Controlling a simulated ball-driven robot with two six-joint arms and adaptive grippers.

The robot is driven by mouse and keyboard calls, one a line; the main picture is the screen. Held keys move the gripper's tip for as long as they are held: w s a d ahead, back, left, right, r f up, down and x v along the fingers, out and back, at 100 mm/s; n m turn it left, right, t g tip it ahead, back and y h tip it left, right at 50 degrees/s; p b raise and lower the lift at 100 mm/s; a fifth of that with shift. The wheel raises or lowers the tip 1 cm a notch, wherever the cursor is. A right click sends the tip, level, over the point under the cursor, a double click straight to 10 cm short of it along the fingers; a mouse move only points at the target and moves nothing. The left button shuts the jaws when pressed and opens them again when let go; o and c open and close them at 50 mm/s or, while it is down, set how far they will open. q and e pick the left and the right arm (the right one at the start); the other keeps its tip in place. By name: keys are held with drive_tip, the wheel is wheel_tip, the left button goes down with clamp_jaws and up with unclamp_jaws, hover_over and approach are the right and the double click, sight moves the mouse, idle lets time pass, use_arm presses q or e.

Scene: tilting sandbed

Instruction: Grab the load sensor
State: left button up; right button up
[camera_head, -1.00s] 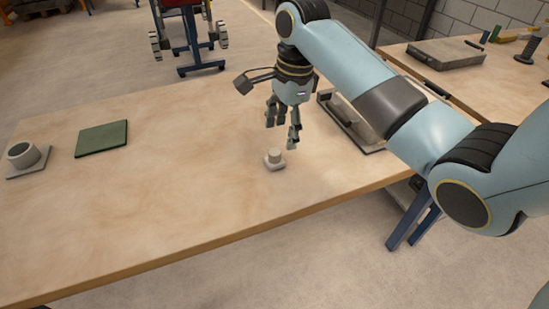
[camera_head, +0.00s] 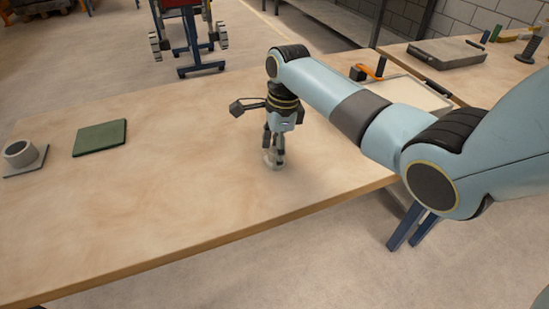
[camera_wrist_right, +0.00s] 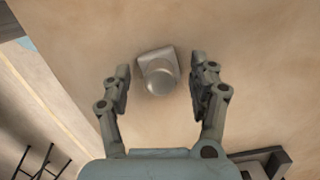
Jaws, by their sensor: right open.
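The load sensor, a small pale grey cylinder on a squarish base, stands on the wooden table (camera_head: 130,210). In the right wrist view the load sensor (camera_wrist_right: 158,72) lies between and slightly beyond my right gripper's fingertips (camera_wrist_right: 160,82), with a gap on both sides. In the head view my right gripper (camera_head: 274,150) points down over the load sensor (camera_head: 272,160), and its fingers partly hide it. The right gripper is open and holds nothing. My left gripper is not in view.
A grey cup-like piece on a plate (camera_head: 20,153) and a green pad (camera_head: 100,138) lie at the table's left. A light tray (camera_head: 410,92) is partly behind my right arm. The table around the sensor is clear.

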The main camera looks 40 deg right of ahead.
drive_tip(key=shift+c, duration=0.4)
drive_tip(key=c, duration=1.1)
